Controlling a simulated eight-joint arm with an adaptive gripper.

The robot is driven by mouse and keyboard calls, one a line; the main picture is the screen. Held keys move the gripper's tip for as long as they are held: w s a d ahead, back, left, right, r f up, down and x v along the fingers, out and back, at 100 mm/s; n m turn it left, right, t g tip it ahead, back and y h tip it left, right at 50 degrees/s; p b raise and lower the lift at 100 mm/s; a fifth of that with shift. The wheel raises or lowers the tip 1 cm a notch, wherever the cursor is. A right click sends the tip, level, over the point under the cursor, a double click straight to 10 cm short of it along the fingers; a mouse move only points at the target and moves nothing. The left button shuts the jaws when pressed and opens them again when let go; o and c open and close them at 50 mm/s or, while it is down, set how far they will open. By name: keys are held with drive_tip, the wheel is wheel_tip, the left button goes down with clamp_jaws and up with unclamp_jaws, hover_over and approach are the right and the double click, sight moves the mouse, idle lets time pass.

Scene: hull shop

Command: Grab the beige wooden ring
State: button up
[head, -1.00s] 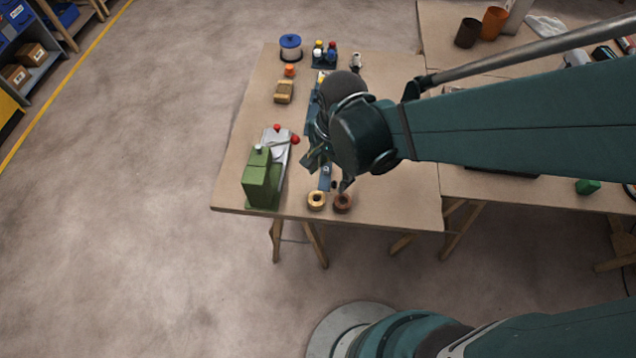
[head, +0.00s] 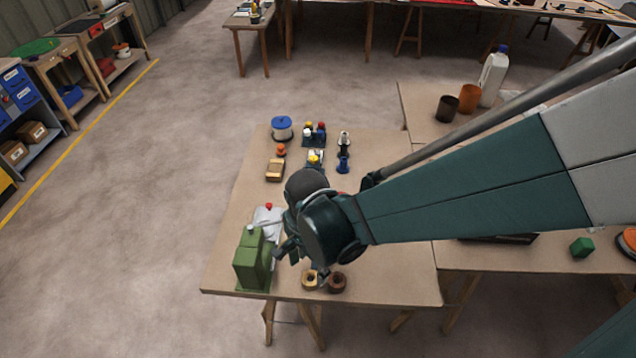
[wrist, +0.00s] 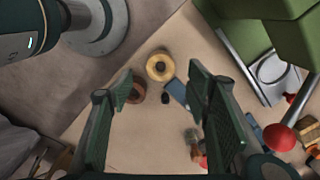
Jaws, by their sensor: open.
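The beige wooden ring (head: 310,279) lies flat near the front edge of the table, left of a brown ring (head: 337,282). In the wrist view the beige ring (wrist: 160,67) shows whole, beyond the fingertips and between their lines. The brown ring (wrist: 137,93) is partly behind the left finger there. My gripper (wrist: 164,85) is open and empty, with its two green fingers spread above the table. In the head view my gripper (head: 300,262) is just behind the rings, and its fingers are partly hidden by my wrist.
A green machine (head: 252,262) stands left of the rings. A red-knobbed lever (wrist: 281,137) is at right in the wrist view. A wooden block (head: 275,170), blue-lidded tub (head: 282,128) and small bottles stand farther back. The table's front edge is close to the rings.

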sight(310, 279)
drive_tip(key=shift+f, duration=1)
drive_tip(key=shift+f, duration=0.1)
drive_tip(key=shift+f+b, duration=1.1)
drive_tip(key=shift+f, duration=1.45)
drive_tip(key=c, duration=1)
